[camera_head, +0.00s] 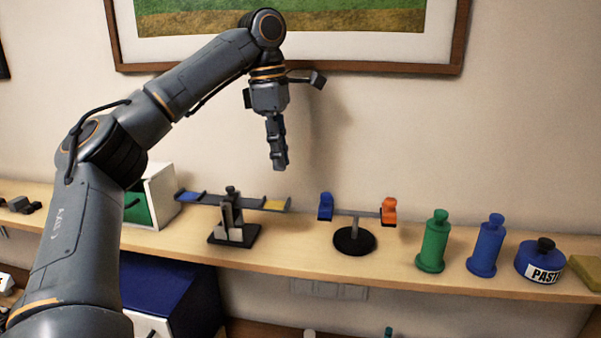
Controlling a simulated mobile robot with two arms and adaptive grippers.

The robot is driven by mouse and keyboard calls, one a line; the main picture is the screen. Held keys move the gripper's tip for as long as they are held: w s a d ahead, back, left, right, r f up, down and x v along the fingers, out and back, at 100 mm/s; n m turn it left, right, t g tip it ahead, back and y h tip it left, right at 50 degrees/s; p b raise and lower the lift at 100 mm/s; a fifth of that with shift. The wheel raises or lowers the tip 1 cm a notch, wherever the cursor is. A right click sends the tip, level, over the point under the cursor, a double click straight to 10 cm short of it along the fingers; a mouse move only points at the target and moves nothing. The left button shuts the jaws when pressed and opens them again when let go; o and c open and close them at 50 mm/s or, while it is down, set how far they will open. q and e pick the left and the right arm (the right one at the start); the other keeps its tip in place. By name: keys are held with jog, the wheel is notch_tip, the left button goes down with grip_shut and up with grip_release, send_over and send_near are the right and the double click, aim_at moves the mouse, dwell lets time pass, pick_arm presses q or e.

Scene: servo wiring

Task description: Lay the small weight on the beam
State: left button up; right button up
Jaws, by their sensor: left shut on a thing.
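My left gripper (278,158) points down in front of the wall, above the shelf. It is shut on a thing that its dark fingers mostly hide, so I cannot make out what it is. Below it to the left, a dark beam (247,202) rests on a stand with a black base (234,234). The beam has a blue pad (190,197) at its left end and a yellow pad (275,205) at its right end. The gripper is apart from the beam, above its right end. I cannot pick out the small weight for certain. My right gripper is out of view.
On the wooden shelf (410,262), a second stand (354,240) carries a blue piece (325,206) and an orange piece (388,210). Farther right are a green bottle (432,243), a blue bottle (486,248) and a paste pot (540,262). A white box (160,195) stands left of the beam.

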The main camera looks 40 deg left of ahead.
pick_arm(q)
jog(key=shift+s+a+f, duration=0.1)
jog(key=shift+s+f, duration=0.1)
jog(key=shift+f, duration=0.25)
jog(key=shift+s+f, duration=0.2)
jog(key=shift+f, duration=0.25)
jog(key=shift+w+f, duration=0.15)
jog(key=shift+f, duration=0.55)
jog(key=shift+w+f, duration=0.1)
jog(key=shift+f, duration=0.6)
jog(key=shift+s+f, duration=0.1)
jog(key=shift+f, duration=0.7)
jog(key=o, duration=0.8)
notch_tip(320, 180, up, 12)
jog(key=a, duration=0.1)
jog(key=shift+s, duration=0.35)
